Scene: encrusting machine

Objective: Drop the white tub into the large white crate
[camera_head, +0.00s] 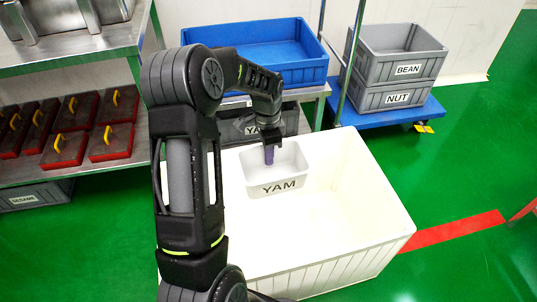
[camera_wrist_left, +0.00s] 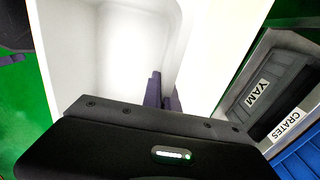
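The white tub (camera_head: 278,187), labelled YAM, is upright in the head view, over or inside the back part of the large white crate (camera_head: 345,262). Whether its bottom touches the crate floor I cannot tell. My left gripper (camera_head: 269,154) points down at the tub's back wall, its purple fingers at the rim. In the left wrist view the fingers (camera_wrist_left: 162,92) sit close together at the tub's wall (camera_wrist_left: 130,45) and look shut on it. The crate's front and right are open and empty; my left arm hides part of its left side. My right gripper is not in view.
A blue crate (camera_head: 262,62) stands on a rack behind, above a grey YAM crate (camera_head: 230,128). Grey BEAN (camera_head: 407,70) and NUT (camera_head: 398,98) crates are stacked on a blue cart (camera_head: 395,117). A metal shelf (camera_head: 75,170) with red-edged boxes is at left. Green floor is free at right.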

